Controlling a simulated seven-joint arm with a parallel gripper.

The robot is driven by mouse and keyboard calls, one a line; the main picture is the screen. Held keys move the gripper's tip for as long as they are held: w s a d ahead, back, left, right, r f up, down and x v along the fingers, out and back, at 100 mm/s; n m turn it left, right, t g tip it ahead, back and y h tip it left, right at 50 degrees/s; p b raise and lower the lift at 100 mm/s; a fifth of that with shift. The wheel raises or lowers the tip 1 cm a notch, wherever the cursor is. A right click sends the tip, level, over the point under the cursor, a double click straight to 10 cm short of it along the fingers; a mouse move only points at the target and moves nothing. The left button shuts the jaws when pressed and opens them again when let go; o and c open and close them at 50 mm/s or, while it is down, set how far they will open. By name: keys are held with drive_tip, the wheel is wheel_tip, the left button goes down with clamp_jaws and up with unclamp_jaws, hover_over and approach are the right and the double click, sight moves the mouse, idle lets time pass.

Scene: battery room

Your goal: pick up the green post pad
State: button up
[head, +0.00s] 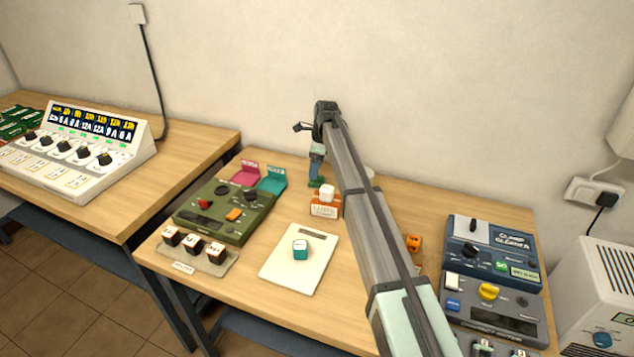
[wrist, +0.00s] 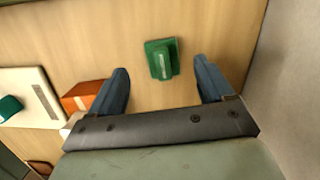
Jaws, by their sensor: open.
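The green post pad (wrist: 161,59) is a small dark green block with a raised middle, lying on the wooden table. It lies between the two fingers in the wrist view, nearer the fingertips' end, and no contact shows. In the head view a little green of it (head: 316,184) shows at the back of the table, just below my gripper (head: 317,165). My gripper is open and points down, with its blue-grey fingers apart on either side of the pad in the wrist view (wrist: 160,68). Nothing is held. The height gap is hard to judge.
An orange holder (head: 325,208) with a white block stands close to my gripper. A white card (head: 283,273) bears a teal block (head: 300,251). Pink (head: 245,174) and teal (head: 272,181) trays lie left. The wall is close behind. Grey-blue devices (head: 492,250) stand right.

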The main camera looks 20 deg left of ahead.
sight(317, 180)
drive_tip(key=shift+w+f, duration=0.1)
drive_tip(key=shift+f, duration=2.55)
drive_tip(key=c, duration=1.1)
